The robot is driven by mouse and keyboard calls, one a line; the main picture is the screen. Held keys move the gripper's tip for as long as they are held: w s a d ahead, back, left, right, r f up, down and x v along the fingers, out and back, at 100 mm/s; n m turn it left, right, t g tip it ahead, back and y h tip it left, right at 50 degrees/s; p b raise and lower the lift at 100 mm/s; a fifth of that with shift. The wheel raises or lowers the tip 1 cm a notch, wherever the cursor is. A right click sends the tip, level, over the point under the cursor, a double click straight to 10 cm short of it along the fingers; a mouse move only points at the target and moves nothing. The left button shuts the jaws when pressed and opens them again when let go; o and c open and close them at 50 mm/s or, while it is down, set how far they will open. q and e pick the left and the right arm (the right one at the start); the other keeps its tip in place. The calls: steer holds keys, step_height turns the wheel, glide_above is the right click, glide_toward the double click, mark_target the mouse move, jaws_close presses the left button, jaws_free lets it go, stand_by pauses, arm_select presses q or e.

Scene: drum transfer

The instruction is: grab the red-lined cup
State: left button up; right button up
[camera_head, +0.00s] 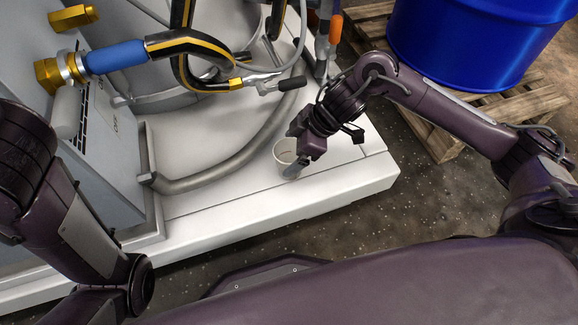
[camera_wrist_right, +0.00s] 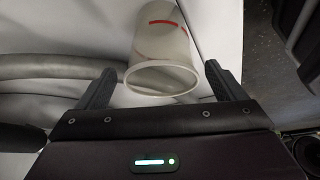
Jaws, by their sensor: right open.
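A pale, translucent cup (camera_head: 285,152) stands on the white platform at the middle of the head view. In the right wrist view the cup (camera_wrist_right: 160,55) shows red line marks on its side. My right gripper (camera_head: 292,168) is at the cup in the head view, partly covering it. In the right wrist view the open fingers of my right gripper (camera_wrist_right: 164,82) lie on either side of the cup's near rim, with the cup between them. I cannot tell whether either finger touches it. My left arm shows at the left of the head view, but its gripper is out of view.
The white platform (camera_head: 330,185) ends in a front edge close to the cup. A grey curved pipe (camera_head: 215,178) runs behind and left of the cup. Hoses and a nozzle (camera_head: 290,84) hang above. A blue drum (camera_head: 480,40) stands on a wooden pallet (camera_head: 535,100) at right.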

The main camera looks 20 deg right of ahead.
steer(key=shift+x, duration=0.85)
steer(key=shift+r, duration=0.1)
steer(key=shift+c, duration=0.3)
steer(key=c, duration=1)
